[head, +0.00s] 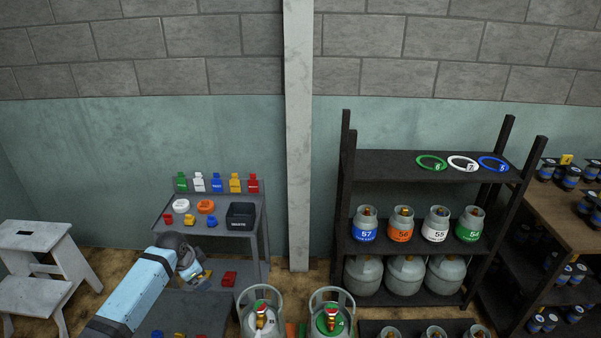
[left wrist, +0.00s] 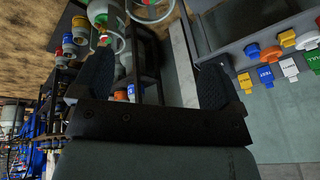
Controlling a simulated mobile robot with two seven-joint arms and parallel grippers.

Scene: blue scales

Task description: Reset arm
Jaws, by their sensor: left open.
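My left arm (head: 135,290) reaches in from the lower left of the head view, in front of a grey shelf cart. My left gripper (head: 195,275) is at its end, near small coloured pieces over the cart's lower part; in this view its fingers are small and partly hidden. In the left wrist view the left gripper (left wrist: 155,75) has its two dark fingers wide apart, with nothing held between them. My right gripper is in neither view.
The grey cart (head: 258,240) carries coloured tags, caps and a black box (head: 241,216). Two gas cylinders (head: 262,318) stand to its right. A black rack (head: 395,165) holds rings and cylinders. A white step stool (head: 40,255) stands at left.

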